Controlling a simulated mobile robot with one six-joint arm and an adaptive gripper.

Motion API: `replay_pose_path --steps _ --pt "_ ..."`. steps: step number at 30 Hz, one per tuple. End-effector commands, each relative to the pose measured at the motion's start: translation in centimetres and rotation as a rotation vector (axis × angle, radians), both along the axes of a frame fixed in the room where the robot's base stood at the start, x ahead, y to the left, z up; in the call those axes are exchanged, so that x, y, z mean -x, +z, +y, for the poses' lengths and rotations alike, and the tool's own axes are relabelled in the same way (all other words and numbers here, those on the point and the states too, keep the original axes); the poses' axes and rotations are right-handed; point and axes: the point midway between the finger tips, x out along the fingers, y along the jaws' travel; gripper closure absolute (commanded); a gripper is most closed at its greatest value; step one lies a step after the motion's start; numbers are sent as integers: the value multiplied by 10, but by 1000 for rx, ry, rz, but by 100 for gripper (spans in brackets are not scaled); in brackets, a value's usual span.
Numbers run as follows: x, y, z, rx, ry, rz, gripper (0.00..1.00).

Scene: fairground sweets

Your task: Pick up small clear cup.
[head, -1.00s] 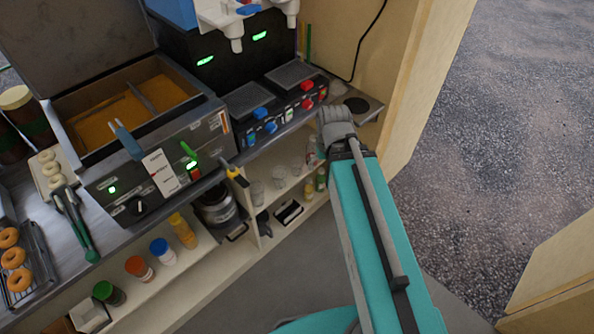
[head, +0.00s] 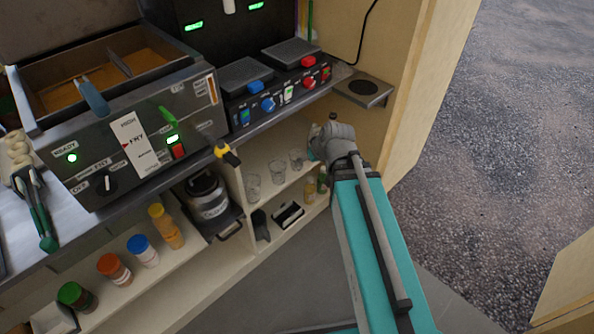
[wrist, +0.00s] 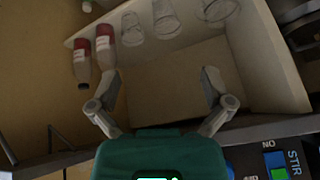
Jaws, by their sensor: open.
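Clear cups stand in a row on the upper shelf under the counter. The smallest-looking clear cup (head: 296,158) is at the right of the row in the head view. It appears to be the narrow cup (wrist: 133,28) beside the bottles in the wrist view. A middle clear cup (head: 278,172) (wrist: 165,19) and a wider clear cup (head: 252,186) (wrist: 215,9) stand beside it. My gripper (wrist: 160,82) is open and empty, with its fingers apart in front of the shelf and short of the cups. In the head view my wrist hides the fingers.
The counter edge (head: 285,112) runs above the shelf. Small bottles (head: 309,190) and a black-and-white item (head: 288,214) sit on the lower shelf. A yellow-black handle (head: 227,153) projects near the counter edge.

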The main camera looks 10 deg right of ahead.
Motion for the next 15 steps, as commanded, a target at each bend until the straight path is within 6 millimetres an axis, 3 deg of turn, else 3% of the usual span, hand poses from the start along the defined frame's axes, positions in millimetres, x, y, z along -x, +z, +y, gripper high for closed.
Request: replay_pose_path --steps 1,15 --pt "-4 -16 1 -7 5 -24 0" --pt "-40 -73 5 -55 32 -246 0"
